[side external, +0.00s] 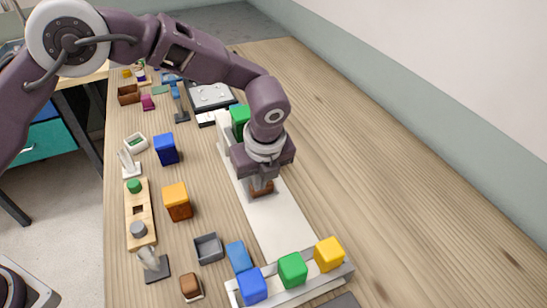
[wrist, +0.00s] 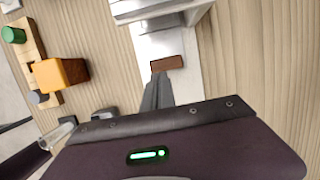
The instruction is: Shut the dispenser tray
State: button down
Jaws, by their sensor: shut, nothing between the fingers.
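A pale dispenser (side external: 226,132) stands behind my gripper in the side view, partly hidden by my arm. What looks like its grey-white body also shows at the top of the wrist view (wrist: 160,10). A long flat white strip (side external: 277,222) runs from it toward the front. A small brown piece (wrist: 167,63) sits on the pale surface close to the dispenser; I cannot tell if it is the tray's handle. My gripper (side external: 260,186) is shut and empty, pointing down at the brown piece. In the wrist view its fingertips (wrist: 157,80) are just beside it; contact is unclear.
A pale rack (side external: 318,283) with blue, green and yellow cubes stands at the front. An orange block (side external: 177,201), a dark blue block (side external: 165,149), a wooden peg board (side external: 139,208) and a grey open box (side external: 208,248) lie to the left. The table's right side is clear.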

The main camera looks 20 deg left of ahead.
jog(key=v, duration=1.7)
jog(key=shift+s+d, duration=0.2)
jog(key=shift+s, duration=0.05)
jog(key=s+a+r+n+h, duration=0.1)
jog(key=s+a+r+n, duration=0.35)
jog(key=a, duration=0.25)
jog(key=s+a+r+n, duration=0.3)
jog(key=a+r+n, duration=0.25)
jog(key=a, duration=0.25)
jog(key=s+a+f+n+t, duration=0.1)
jog(key=s+a+n, duration=0.3)
jog(key=s+n, duration=0.4)
jog(key=s+a+f+n+t+h, duration=0.1)
jog(key=s+a+f+n+t, duration=0.1)
jog(key=s+a+n, duration=0.3)
jog(key=s+f+n, duration=0.1)
jog(key=s+n, duration=0.3)
jog(key=shift+a+f, duration=0.25)
jog(key=shift+a, duration=0.05)
